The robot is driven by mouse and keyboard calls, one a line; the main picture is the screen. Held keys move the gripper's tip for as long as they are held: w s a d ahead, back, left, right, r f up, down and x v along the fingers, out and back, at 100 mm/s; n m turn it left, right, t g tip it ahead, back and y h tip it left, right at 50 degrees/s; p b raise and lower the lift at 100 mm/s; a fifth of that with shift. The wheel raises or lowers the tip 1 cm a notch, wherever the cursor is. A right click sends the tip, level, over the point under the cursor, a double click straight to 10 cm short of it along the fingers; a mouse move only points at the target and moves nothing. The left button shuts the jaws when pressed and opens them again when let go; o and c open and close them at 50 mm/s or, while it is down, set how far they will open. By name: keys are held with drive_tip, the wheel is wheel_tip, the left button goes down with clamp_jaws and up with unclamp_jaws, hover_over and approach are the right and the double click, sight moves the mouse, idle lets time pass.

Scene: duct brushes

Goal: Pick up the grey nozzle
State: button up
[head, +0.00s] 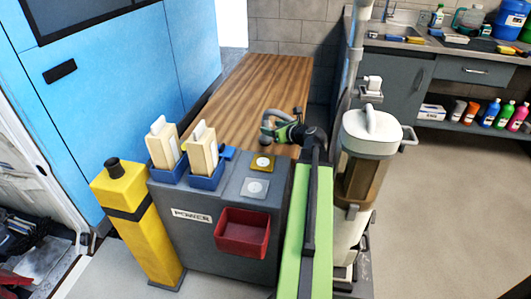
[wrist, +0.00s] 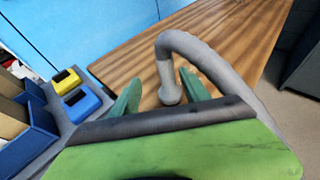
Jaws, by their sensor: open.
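A grey nozzle (wrist: 168,88) on the end of a curved grey hose (wrist: 210,58) shows in the wrist view. Its flared tip points down between the two green fingers of my gripper (wrist: 160,77). The fingers are spread, with gaps visible on both sides of the nozzle. I cannot tell its exact depth relative to the fingertips. In the head view my gripper (head: 284,132) is at the near end of the wooden table, beside a small grey curved piece (head: 267,128) that looks like the nozzle and hose. The arm hides part of it.
A grey POWER cabinet (head: 225,233) with blue holders, a red bin (head: 242,233) and a yellow post (head: 137,220) stands left of my arm. A white-topped canister (head: 371,130) stands close on the right. The wooden table (head: 262,85) looks bare beyond.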

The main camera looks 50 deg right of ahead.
sight(267, 125)
drive_tip(key=shift+s+d+f+m, duration=0.25)
drive_tip(key=shift+d+m, duration=0.15)
drive_tip(key=shift+d, duration=0.1)
drive_tip(key=b+x, duration=0.2)
drive_tip(key=x, duration=0.5)
drive_tip(key=shift+w+d, duration=0.15)
drive_tip(key=shift+w, duration=0.15)
drive_tip(key=shift+r, duration=0.1)
clamp_jaws()
